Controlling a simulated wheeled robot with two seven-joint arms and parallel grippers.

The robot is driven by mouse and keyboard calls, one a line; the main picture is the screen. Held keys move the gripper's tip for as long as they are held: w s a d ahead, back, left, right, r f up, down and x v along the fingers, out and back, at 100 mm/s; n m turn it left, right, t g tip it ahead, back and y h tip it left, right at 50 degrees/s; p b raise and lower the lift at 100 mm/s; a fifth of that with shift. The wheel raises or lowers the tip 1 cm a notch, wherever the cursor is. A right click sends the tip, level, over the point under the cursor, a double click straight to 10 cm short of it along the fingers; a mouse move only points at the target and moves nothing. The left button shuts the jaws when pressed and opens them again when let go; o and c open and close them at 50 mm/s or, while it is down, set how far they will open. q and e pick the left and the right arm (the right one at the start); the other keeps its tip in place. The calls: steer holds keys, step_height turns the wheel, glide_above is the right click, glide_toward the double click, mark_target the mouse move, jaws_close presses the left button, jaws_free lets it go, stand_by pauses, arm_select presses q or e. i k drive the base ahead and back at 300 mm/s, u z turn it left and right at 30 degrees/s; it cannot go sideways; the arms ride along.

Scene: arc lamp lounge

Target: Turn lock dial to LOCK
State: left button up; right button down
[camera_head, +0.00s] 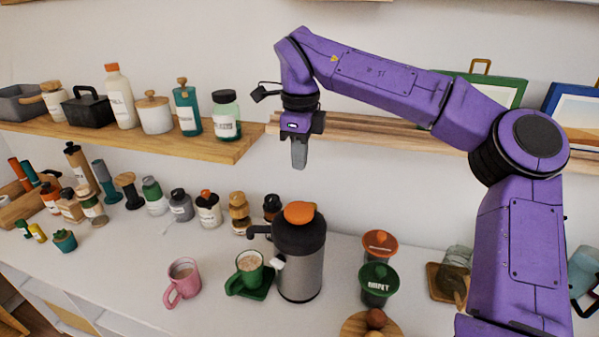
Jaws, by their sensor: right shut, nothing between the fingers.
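A grey and black pump flask (302,265) stands upright on the white counter. A round orange knob (299,212) sits on its black top; it looks like the lock dial, but no LOCK marking can be read at this size. A black spout points left from the flask's top. My right gripper (299,158) hangs pointing down above the orange knob, apart from it, with its fingers shut and nothing held. My left gripper is not in view.
A green mug (249,266) stands close left of the flask, and a pink mug (183,279) farther left. A green cup (378,282) and an orange cup (379,245) stand right. A wooden shelf (226,150) with bottles is behind, left of my gripper.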

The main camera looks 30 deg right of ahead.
mark_target(278, 261)
steer(key=k, duration=1)
